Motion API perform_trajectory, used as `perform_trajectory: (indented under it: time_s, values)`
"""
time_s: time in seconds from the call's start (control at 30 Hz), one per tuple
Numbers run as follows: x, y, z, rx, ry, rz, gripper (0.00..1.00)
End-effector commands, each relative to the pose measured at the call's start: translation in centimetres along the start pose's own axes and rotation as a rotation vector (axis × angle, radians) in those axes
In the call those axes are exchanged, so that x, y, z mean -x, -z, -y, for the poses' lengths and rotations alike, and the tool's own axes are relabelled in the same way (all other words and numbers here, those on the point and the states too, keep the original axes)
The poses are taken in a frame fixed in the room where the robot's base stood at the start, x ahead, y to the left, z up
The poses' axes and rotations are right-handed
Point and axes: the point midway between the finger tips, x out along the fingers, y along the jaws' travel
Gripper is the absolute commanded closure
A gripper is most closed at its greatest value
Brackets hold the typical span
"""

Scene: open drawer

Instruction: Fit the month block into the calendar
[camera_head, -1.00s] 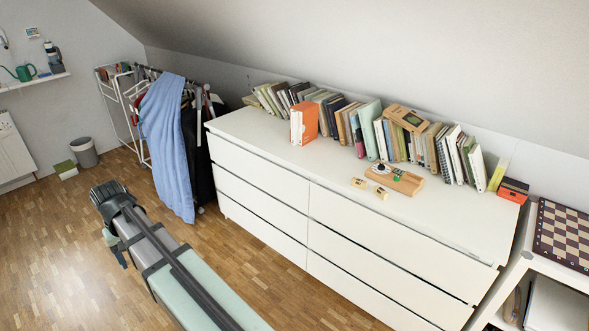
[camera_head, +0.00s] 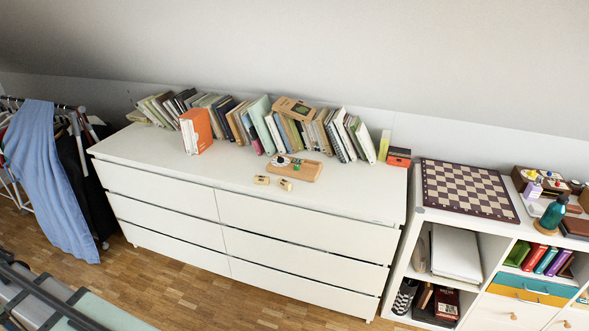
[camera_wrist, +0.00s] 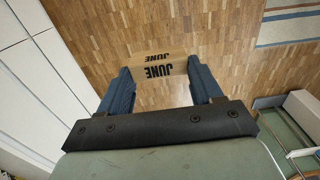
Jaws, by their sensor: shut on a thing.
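My gripper (camera_wrist: 159,74) is shut on the month block (camera_wrist: 157,61), a light wooden block with JUNE printed in dark letters on two visible faces. It holds the block over the wooden floor; only part of my arm shows at the lower left of the head view. The calendar (camera_head: 309,172) appears to be the wooden base lying on the white dresser, with a green part and a round black-and-white part on it. Two small pale wooden blocks, one on the left (camera_head: 262,180) and one on the right (camera_head: 286,185), lie in front of it. Their markings are too small to read.
A row of books (camera_head: 338,138) lines the back of the dresser (camera_head: 180,165), with an orange book (camera_head: 196,130) farther forward. The dresser's front right top is clear. A chessboard (camera_head: 466,190) lies on a shelf unit at right. A clothes rack with blue cloth (camera_head: 40,170) stands left.

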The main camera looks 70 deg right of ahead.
Motion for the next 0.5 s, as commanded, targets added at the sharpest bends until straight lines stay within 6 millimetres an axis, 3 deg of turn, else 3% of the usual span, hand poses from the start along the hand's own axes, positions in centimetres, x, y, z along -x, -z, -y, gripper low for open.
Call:
perform_trajectory:
  time_s: [0.33, 0.5]
  values:
    - [0.0, 0.0, -0.1, -0.002, 0.0, 0.0, 0.64]
    - [0.0, 0.0, -1.7, -0.028, 0.0, 0.0, 0.64]
